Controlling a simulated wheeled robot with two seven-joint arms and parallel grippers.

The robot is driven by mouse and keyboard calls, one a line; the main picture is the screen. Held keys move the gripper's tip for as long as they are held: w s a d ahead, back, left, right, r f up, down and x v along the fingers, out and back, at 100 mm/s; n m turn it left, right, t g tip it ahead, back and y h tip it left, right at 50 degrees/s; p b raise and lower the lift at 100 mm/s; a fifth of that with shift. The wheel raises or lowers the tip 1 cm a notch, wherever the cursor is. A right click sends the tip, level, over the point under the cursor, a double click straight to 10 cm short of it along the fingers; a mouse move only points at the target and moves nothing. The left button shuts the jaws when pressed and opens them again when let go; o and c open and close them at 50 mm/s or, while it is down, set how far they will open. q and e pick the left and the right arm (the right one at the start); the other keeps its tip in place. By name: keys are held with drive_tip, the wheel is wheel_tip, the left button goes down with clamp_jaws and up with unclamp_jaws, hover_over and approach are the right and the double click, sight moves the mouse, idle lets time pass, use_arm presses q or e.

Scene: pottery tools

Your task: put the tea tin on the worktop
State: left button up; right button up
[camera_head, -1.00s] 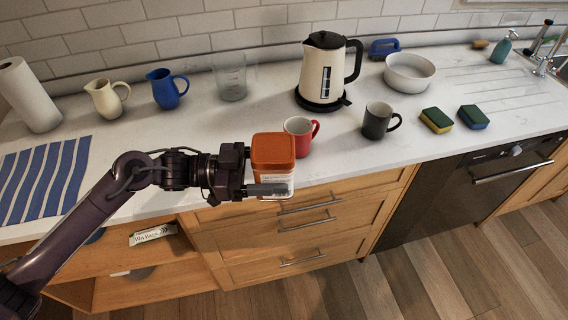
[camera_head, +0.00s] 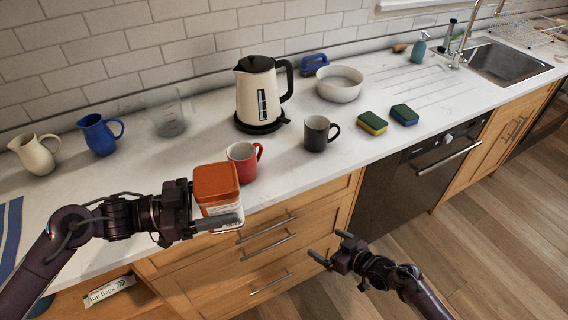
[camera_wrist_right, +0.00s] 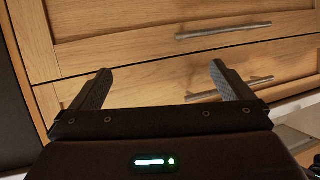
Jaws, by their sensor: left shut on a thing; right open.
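The tea tin (camera_head: 216,186) has an orange lid and a pale label. My left gripper (camera_head: 212,222) is shut on it and holds it upright in front of the worktop's front edge. In the head view the tin overlaps the white worktop (camera_head: 281,176); its exact height above it is hard to tell. My right gripper (camera_head: 327,247) is open and empty, low in front of the drawers. In the right wrist view its two open fingers (camera_wrist_right: 160,90) face the wooden drawer fronts.
A red mug (camera_head: 241,163) stands just behind the tin. A dark mug (camera_head: 317,134), a kettle (camera_head: 258,95), a white bowl (camera_head: 339,88) and two sponges (camera_head: 372,123) stand to the right. A glass jug (camera_head: 168,118), blue jug (camera_head: 99,135) and cream jug (camera_head: 36,153) are behind left.

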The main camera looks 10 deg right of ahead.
sight(196, 183)
drive_tip(key=w+a+r+n+y, duration=0.1)
drive_tip(key=w+r+n+y, duration=0.15)
drive_tip(key=r, duration=0.75)
drive_tip(key=w+a+r+n+y, duration=0.2)
drive_tip(key=w+r+y, duration=0.1)
drive_tip(key=r, duration=0.7)
drive_tip(key=s+a+r+n+g+y, duration=0.2)
drive_tip(key=s+a+r+n+g, duration=0.15)
drive_tip(key=r, duration=0.35)
drive_tip(key=s+a+r+n+g+y, duration=0.2)
drive_tip(key=s+a+r+n+g, duration=0.1)
drive_tip(key=a+r+g, duration=0.3)
drive_tip(key=s+a+r+n+g+y, duration=0.1)
drive_tip(key=s+a+r+n+g, duration=0.2)
drive_tip(key=r, duration=0.5)
drive_tip(key=a, duration=0.7)
drive_tip(key=s+a, duration=0.1)
drive_tip(key=a, duration=0.3)
drive_tip(key=shift+f, duration=0.15)
drive_tip(key=c, duration=1.2)
drive_tip(key=o, duration=1.2)
